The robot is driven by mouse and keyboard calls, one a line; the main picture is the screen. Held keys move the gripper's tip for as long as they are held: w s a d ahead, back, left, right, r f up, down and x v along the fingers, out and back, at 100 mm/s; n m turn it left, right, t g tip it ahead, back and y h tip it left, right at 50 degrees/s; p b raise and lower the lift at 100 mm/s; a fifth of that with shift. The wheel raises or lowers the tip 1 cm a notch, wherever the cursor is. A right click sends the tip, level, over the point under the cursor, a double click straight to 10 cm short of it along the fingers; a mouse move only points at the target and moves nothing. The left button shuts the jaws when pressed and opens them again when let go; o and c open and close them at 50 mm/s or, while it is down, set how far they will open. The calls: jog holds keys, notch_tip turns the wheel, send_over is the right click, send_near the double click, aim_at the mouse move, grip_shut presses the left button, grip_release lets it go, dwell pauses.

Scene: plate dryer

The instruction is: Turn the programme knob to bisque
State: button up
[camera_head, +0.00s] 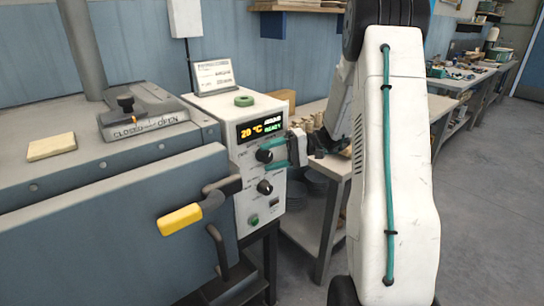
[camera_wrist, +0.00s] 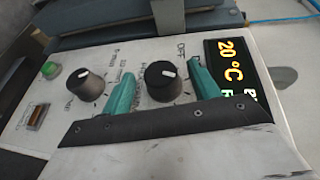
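The control panel (camera_head: 262,205) is on the dryer's right end. Its upper black knob (camera_head: 264,155) sits below the display; it also shows in the wrist view (camera_wrist: 163,88), with a white mark and an "OFF" label near it. I take it for the programme knob; its other labels are too small to read. My gripper (camera_head: 277,156) is open, with one teal finger on each side of this knob; the fingers also show in the wrist view (camera_wrist: 163,84). Narrow gaps seem to show between fingers and knob. The display (camera_head: 262,129) reads 20 °C and "READY".
A second knob (camera_head: 265,187) and a green button (camera_head: 253,220) are lower on the panel. A bench (camera_head: 318,175) stands close behind my arm on the right.

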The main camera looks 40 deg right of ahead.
jog(key=v, duration=0.8)
jog(key=shift+a, duration=0.1)
dwell(0.6)
